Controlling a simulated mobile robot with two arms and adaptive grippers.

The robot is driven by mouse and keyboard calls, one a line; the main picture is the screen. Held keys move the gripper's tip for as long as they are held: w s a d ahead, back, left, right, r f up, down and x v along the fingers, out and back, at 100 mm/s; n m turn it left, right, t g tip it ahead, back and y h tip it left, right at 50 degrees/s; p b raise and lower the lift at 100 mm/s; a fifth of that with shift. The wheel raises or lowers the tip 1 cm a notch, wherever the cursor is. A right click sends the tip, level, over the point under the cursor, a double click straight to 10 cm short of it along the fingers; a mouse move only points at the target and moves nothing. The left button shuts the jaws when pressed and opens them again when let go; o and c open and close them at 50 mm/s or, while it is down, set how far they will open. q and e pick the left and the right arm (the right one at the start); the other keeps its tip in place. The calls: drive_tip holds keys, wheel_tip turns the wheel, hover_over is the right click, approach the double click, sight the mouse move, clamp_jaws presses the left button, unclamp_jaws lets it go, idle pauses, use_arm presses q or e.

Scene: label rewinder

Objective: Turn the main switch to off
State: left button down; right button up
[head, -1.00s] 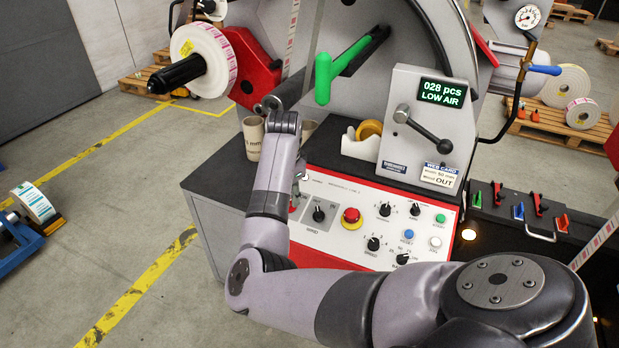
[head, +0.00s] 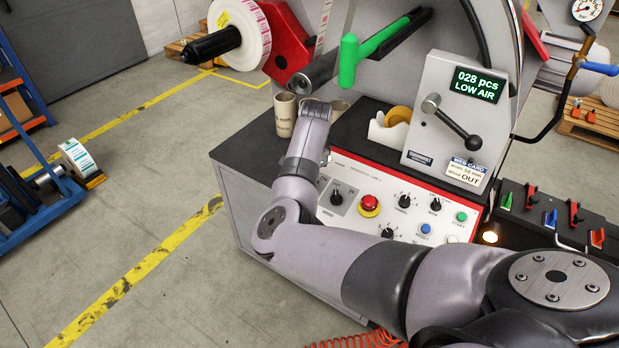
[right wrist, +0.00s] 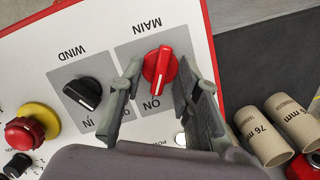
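The red main switch (right wrist: 160,68) sits on the grey MAIN plate of the control panel in the right wrist view. The white line on its knob points to the ON label. My right gripper (right wrist: 159,65) is open, with one finger on each side of the knob. I cannot tell whether the fingers touch it. A label beside ON is partly hidden by a finger. In the head view my right arm hides the main switch and most of the gripper. My left gripper is in neither view.
The black WIND switch (right wrist: 82,93) and a red emergency button (right wrist: 24,133) are beside the main switch. Cardboard cores (right wrist: 262,137) stand on the dark worktop (head: 247,146).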

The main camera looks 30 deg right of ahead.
drive_tip(key=shift+c, duration=1.4)
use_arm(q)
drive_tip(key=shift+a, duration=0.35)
use_arm(e)
clamp_jaws()
